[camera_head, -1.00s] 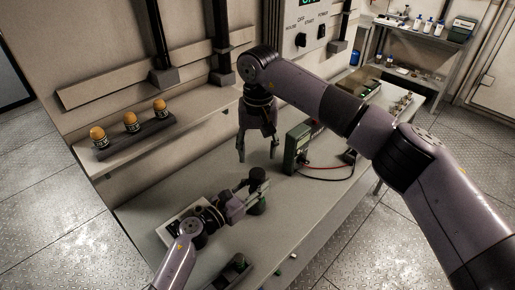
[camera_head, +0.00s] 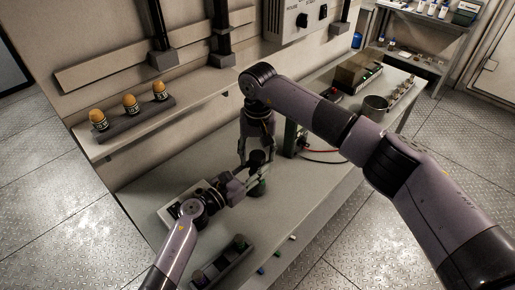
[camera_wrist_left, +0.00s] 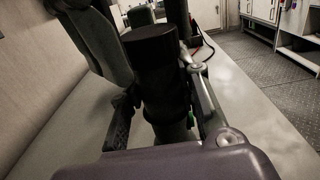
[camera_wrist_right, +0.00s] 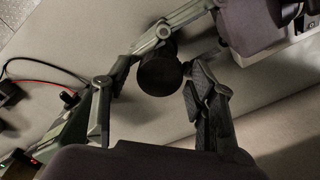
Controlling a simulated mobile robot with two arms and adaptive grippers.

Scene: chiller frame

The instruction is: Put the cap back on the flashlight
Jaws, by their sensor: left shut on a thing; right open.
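The flashlight (camera_head: 262,188) stands upright on the table, with a black, wider top and some green low down. My left gripper (camera_wrist_left: 163,108) is shut on its body from the side. The flashlight's black cylinder (camera_wrist_left: 158,82) shows between the left fingers. My right gripper (camera_wrist_right: 155,105) is open and points down over the flashlight, its fingers on either side of the round black top (camera_wrist_right: 159,74) with gaps visible. I cannot tell whether this top is the cap or the flashlight's own head. No separate cap can be made out.
A dark tray (camera_head: 226,262) with dark round pieces lies at the table's front edge, small coloured pieces beside it. A metal pot (camera_head: 375,107) stands farther right. A shelf holds several orange-topped items (camera_head: 130,103).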

